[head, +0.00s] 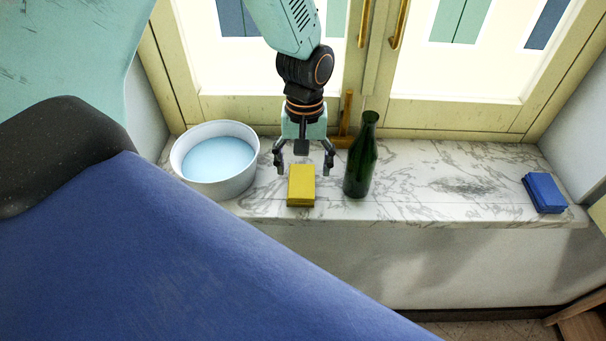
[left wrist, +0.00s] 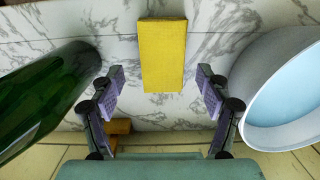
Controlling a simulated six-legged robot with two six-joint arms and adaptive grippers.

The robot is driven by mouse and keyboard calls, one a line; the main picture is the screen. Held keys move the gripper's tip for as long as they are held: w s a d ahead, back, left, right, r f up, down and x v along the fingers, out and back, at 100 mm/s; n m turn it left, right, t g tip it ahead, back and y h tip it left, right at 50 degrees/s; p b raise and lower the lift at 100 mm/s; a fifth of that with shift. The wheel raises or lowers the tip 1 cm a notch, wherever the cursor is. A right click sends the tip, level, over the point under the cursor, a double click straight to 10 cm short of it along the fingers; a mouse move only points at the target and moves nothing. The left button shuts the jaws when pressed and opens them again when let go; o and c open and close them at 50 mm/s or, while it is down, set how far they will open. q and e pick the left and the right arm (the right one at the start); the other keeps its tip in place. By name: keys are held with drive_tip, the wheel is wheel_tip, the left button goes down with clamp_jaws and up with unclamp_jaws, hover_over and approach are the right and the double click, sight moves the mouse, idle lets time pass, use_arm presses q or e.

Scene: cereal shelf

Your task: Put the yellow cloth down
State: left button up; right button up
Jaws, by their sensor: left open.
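The yellow cloth (head: 301,186) is a folded block lying on the marble sill between a white basin and a green bottle. It also shows in the left wrist view (left wrist: 162,55), top centre, beyond the fingertips. My left gripper (head: 304,168) is open and empty. It hangs pointing down just behind and above the cloth, with its fingers apart on either side. In the left wrist view the fingers (left wrist: 160,88) are spread wide, and nothing is between their pads. My right gripper is not in view.
The white basin (head: 248,180) with pale blue water stands close on the left. The green bottle (head: 361,160) stands upright close on the right. A blue cloth (head: 544,193) lies at the sill's far right. The marble sill (head: 430,203) is clear between bottle and blue cloth. Windows (head: 470,120) rise behind.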

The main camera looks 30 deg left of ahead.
sight(302, 180)
use_arm(q)
wheel_tip(302, 180, up, 8)
drive_tip(key=shift+w+a+r, duration=0.15)
drive_tip(key=shift+w+r, duration=0.1)
drive_tip(key=shift+w, duration=0.05)
drive_tip(key=f, duration=0.8)
drive_tip(key=s+f, duration=0.1)
drive_tip(key=f, duration=0.3)
drive_tip(key=shift+f, duration=0.15)
drive_tip(key=shift+w+d+r, duration=0.1)
drive_tip(key=shift+d+r, duration=0.1)
drive_tip(key=shift+r, duration=1.15)
